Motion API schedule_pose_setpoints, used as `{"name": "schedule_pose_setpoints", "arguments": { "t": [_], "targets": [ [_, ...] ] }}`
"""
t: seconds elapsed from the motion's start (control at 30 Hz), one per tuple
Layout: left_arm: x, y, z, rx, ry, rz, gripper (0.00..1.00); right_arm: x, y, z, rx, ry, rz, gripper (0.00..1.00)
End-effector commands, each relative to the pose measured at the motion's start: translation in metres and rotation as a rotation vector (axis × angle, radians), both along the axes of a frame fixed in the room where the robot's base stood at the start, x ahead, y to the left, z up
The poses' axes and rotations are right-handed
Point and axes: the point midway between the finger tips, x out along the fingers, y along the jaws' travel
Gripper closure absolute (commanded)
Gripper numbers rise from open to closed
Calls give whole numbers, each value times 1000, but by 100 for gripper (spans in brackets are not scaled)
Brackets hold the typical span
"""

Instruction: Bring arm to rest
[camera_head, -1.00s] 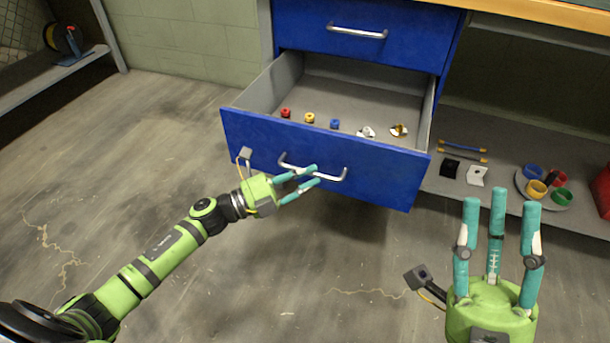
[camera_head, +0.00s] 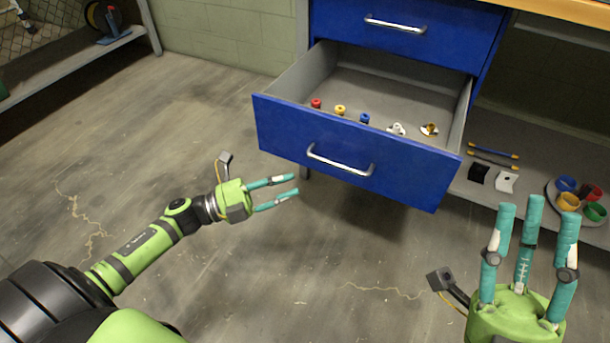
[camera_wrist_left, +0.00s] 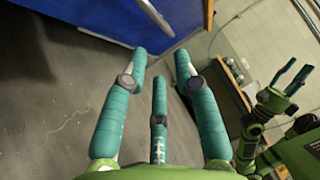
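My left gripper (camera_head: 296,186) is open and empty in the head view. Its teal fingers point right, in front of and left of the open blue drawer (camera_head: 290,138), clear of the drawer's silver handle (camera_head: 340,163). In the left wrist view its three fingers (camera_wrist_left: 160,75) are spread with nothing between them, and the blue drawer front (camera_wrist_left: 100,15) shows at the top. My right gripper (camera_head: 535,215) is at the lower right of the head view. Its teal fingers point up, apart and empty.
The open drawer holds small red (camera_head: 316,104), yellow (camera_head: 340,110) and blue (camera_head: 364,118) pieces, plus white and gold ones. A shelf at right bears a plate (camera_head: 551,188) of coloured cups. A low shelf (camera_head: 75,62) stands at far left. The floor between is clear.

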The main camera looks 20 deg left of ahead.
Motion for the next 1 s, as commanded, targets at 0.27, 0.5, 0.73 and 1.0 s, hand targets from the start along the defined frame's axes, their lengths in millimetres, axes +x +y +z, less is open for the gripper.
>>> {"name": "schedule_pose_setpoints", "arguments": {
  "t": [0.27, 0.5, 0.73, 1.0],
  "targets": [
    [-8, 9, -1, 0, -1, 0, 70, 0, 0, 0, 0, 1, 0, 60],
    [-8, 9, -1, 0, -1, 0, 70, 0, 0, 0, 0, 2, 1, 60],
    [-9, 4, 0, -18, 3, -5, 70, 0, 0, 0, 1, 0, -1, 60],
    [-51, -102, 65, -502, 110, -143, 70, 0, 0, 0, 0, 0, 0, 60]
  ]
}}
